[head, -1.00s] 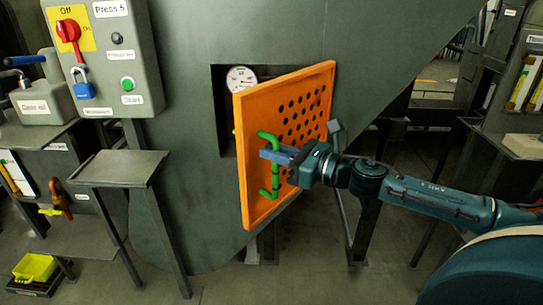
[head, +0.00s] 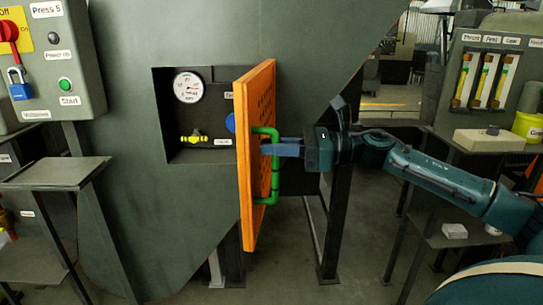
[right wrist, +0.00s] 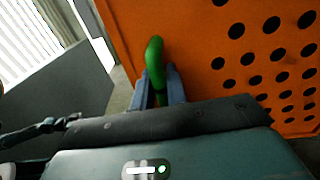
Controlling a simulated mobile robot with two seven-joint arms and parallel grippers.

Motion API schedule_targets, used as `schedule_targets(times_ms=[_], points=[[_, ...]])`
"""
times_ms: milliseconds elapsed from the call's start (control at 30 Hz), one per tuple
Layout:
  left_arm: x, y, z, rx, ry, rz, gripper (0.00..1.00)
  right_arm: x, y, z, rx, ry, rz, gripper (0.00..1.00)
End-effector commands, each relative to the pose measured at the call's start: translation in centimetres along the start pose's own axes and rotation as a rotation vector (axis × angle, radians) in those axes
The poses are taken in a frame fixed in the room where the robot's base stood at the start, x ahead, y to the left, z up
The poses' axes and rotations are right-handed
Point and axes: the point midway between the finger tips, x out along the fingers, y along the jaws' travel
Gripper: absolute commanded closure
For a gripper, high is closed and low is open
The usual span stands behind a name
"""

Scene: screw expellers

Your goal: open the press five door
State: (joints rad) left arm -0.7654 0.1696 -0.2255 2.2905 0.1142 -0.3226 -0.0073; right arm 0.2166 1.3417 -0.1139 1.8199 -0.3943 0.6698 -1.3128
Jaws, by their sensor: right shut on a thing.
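The orange perforated press door (head: 257,90) stands swung out from the dark recess in the Press 5 body, seen nearly edge-on in the head view. Its green handle (head: 275,185) is on the door's right-hand face. My right gripper (head: 268,149) is shut on the handle's upright bar. In the right wrist view the fingers (right wrist: 159,92) sit on both sides of the green handle (right wrist: 154,62), with the orange door (right wrist: 205,30) behind. My left gripper is not in view.
The recess holds a round gauge (head: 188,87) and a yellow valve (head: 194,139). A control box (head: 80,60) with a red switch and green button is at left above a metal stand (head: 55,174). A bench (head: 480,140) with sight gauges stands at right.

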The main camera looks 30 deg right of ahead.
Motion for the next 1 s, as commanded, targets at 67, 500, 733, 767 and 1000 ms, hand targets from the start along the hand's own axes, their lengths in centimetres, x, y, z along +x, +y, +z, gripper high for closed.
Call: schedule_targets(times_ms=[67, 500, 733, 767, 1000], points=[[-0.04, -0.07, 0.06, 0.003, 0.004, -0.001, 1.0, -0.1, -0.05, -0.04, 0.0, 0.0, -0.001, 1.0], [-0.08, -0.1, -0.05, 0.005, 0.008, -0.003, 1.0, -0.15, -0.11, 0.11, -0.002, 0.0, -0.003, 0.83], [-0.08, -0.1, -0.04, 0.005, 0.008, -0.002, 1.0, -0.14, -0.09, 0.08, -0.001, 0.0, -0.003, 0.68], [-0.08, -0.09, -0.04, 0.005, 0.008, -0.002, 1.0, -0.14, -0.09, 0.07, -0.001, 0.0, -0.002, 0.68], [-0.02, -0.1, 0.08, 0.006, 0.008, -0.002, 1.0, -0.27, -0.1, -0.07, 0.0, 0.001, -0.003, 0.68]])
